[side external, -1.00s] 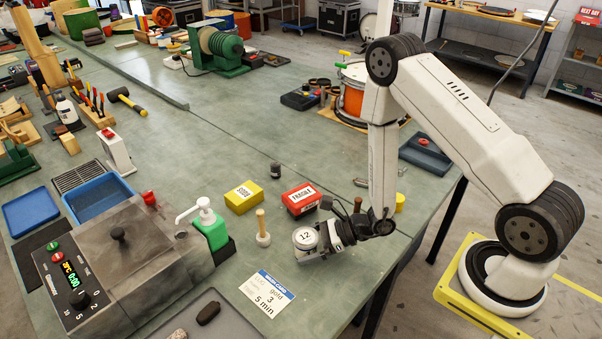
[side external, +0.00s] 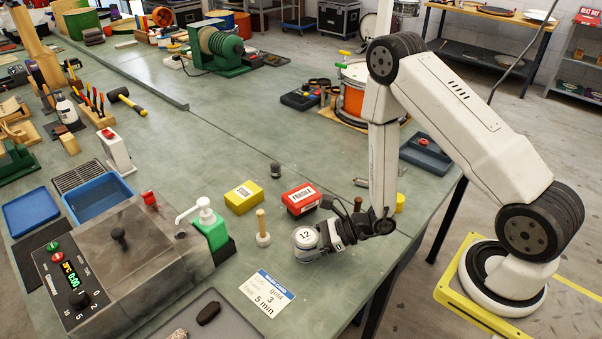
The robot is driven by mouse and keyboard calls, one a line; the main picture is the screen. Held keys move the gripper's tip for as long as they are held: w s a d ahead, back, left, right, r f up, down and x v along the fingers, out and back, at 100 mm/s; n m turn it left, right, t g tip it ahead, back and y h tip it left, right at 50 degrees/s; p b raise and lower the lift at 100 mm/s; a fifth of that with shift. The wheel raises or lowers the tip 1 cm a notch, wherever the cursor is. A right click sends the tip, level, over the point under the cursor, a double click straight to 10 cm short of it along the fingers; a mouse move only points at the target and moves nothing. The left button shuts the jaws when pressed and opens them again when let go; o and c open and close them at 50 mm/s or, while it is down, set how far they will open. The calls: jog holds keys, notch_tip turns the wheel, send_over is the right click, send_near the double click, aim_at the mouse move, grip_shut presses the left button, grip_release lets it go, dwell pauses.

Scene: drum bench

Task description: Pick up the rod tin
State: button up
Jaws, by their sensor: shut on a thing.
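A small round silver tin with a white face marked "12" (side external: 305,239) is at the right front of the green bench, in the side view. I take it to be the rod tin. My gripper (side external: 324,240) is shut on it from the right side. The jaws partly cover the tin's right side. I cannot tell whether its underside touches the bench.
A red FRAGILE box (side external: 301,199) and a yellow box (side external: 243,198) stand behind the tin. A wooden-handled pestle (side external: 263,232) stands to its left. A white printed card (side external: 267,290) lies in front. A green pump bottle (side external: 212,231) is farther left.

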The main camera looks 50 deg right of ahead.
aim_at(306, 235)
jog(key=shift+r, duration=4.9)
jog(key=shift+w, duration=0.1)
